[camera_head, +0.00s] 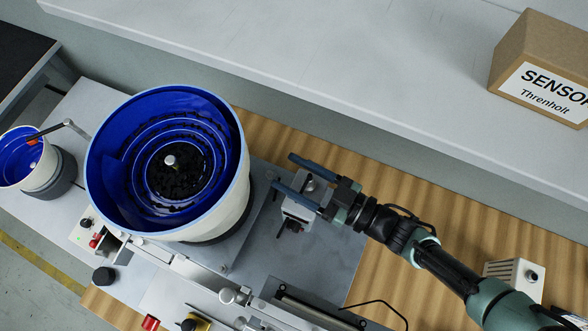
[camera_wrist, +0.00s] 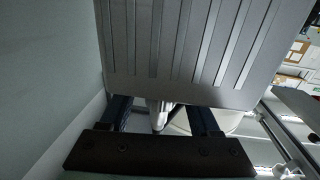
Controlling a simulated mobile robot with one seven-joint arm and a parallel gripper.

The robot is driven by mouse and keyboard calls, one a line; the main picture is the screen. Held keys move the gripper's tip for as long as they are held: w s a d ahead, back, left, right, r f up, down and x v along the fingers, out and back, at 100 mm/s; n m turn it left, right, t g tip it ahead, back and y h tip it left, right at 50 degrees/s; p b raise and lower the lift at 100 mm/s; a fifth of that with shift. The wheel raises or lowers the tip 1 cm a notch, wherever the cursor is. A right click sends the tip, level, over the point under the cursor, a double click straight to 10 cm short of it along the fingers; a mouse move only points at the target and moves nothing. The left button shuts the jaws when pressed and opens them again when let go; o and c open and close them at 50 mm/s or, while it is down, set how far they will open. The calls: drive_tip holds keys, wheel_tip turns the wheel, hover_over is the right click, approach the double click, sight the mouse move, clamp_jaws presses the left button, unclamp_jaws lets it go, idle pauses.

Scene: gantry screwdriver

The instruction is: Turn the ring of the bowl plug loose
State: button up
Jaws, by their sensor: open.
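The large bowl feeder (camera_head: 240,180) has a cream outside and a blue spiral inside, with dark parts in its middle. My gripper (camera_head: 281,170) is open, its two long dark fingers pointing left toward the bowl's right side. Below the fingers is a small light-grey block (camera_head: 298,211) with dark fittings. In the wrist view a pale rounded piece (camera_wrist: 158,112) shows between the open fingers (camera_wrist: 160,103); I cannot tell whether it is the bowl plug. The plug's ring is not clearly visible in either view. No grip on anything shows.
A ribbed grey panel (camera_wrist: 185,50) fills the upper wrist view, just beyond the fingers. A white shelf (camera_head: 330,70) runs along the back, bearing a cardboard box (camera_head: 540,70). A smaller blue bowl (camera_head: 20,158) stands at left.

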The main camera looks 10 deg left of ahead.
sight(303, 188)
drive_tip(key=shift+c, duration=0.3)
clamp_jaws()
drive_tip(key=shift+g+b, duration=0.3)
drive_tip(key=n+g, duration=0.1)
drive_tip(key=g+b, duration=0.1)
drive_tip(key=n+g+y+b, duration=0.1)
drive_tip(key=shift+s+a+f+n, duration=0.1)
drive_tip(key=shift+s+f+n, duration=0.15)
drive_tip(key=shift+s+n, duration=0.05)
drive_tip(key=n+g+b, duration=0.1)
drive_tip(key=g, duration=0.2)
drive_tip(key=s+n+g+b, duration=0.1)
drive_tip(key=n+g+b, duration=0.1)
drive_tip(key=g, duration=0.1)
drive_tip(key=shift+n, duration=0.3)
drive_tip(key=n+g+b, duration=0.1)
drive_tip(key=g, duration=0.1)
drive_tip(key=s+n+g+h+b, duration=0.1)
drive_tip(key=n+g+b, duration=0.1)
drive_tip(key=g, duration=0.1)
drive_tip(key=shift+s+d+r+n+g+h+b, duration=0.15)
drive_tip(key=shift+n+g+h+b, duration=0.4)
drive_tip(key=shift+n+g, duration=0.3)
drive_tip(key=shift+s+d+r+n+g+h+b, duration=0.1)
drive_tip(key=shift+n+g+h+b, duration=0.45)
drive_tip(key=shift+g, duration=0.4)
